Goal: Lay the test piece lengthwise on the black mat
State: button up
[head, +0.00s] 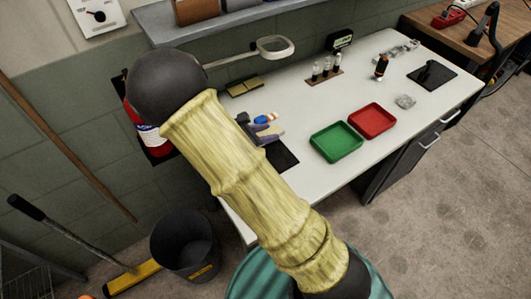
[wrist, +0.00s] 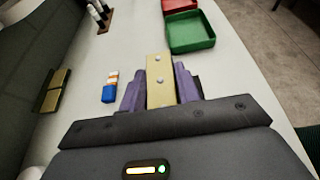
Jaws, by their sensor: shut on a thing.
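My gripper (wrist: 160,88) is shut on the test piece (wrist: 160,75), a flat yellowish strip with two rivet heads along it. The strip points forward, away from the wrist, between the purple fingers. A black mat (head: 283,157) lies close by the gripper, partly hidden by my arm. In the wrist view a dark patch beside the right finger may be this mat. The gap between strip and bench cannot be told.
A blue, white and orange item (wrist: 110,88) lies left of the gripper. A green tray (head: 336,142) and a red tray (head: 372,120) stand to the right. Farther off are a bottle rack (head: 324,76) and another dark mat (head: 432,76). A magnifier lamp (head: 275,47) overhangs the back.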

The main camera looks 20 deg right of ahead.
aim_at(279, 155)
jog(key=shift+w, duration=0.1)
jog(key=shift+s+d, duration=0.1)
jog(key=shift+s, duration=0.2)
jog(key=shift+s+d+f, duration=0.1)
jog(key=shift+s+f, duration=0.05)
jog(key=shift+s, duration=0.05)
notch_tip(279, 155, down, 6)
jog(key=shift+w+r, duration=0.1)
jog(key=shift+w, duration=0.05)
jog(key=shift+f, duration=1.9)
